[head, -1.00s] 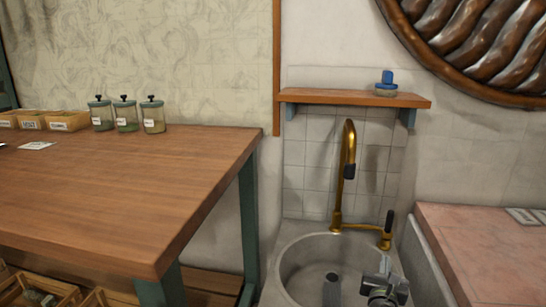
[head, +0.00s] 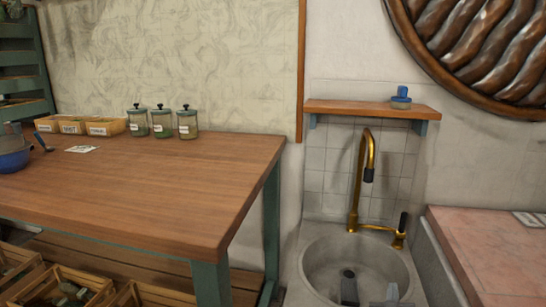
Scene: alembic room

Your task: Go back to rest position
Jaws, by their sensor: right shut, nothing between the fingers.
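My right gripper (head: 370,292) shows only in part at the bottom edge of the head view, in front of the stone sink basin (head: 312,272). Its grey tips stand low over the basin, and the rest is cut off by the frame. It is shut and holds nothing. My left gripper is not in view.
A brass tap (head: 357,190) rises behind the basin. A wooden shelf (head: 345,106) above it bears a blue-topped item (head: 401,97). The wooden table (head: 150,190) carries jars (head: 161,122), labelled boxes (head: 105,126) and a blue bowl (head: 12,155). A pinkish counter (head: 490,245) is at right.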

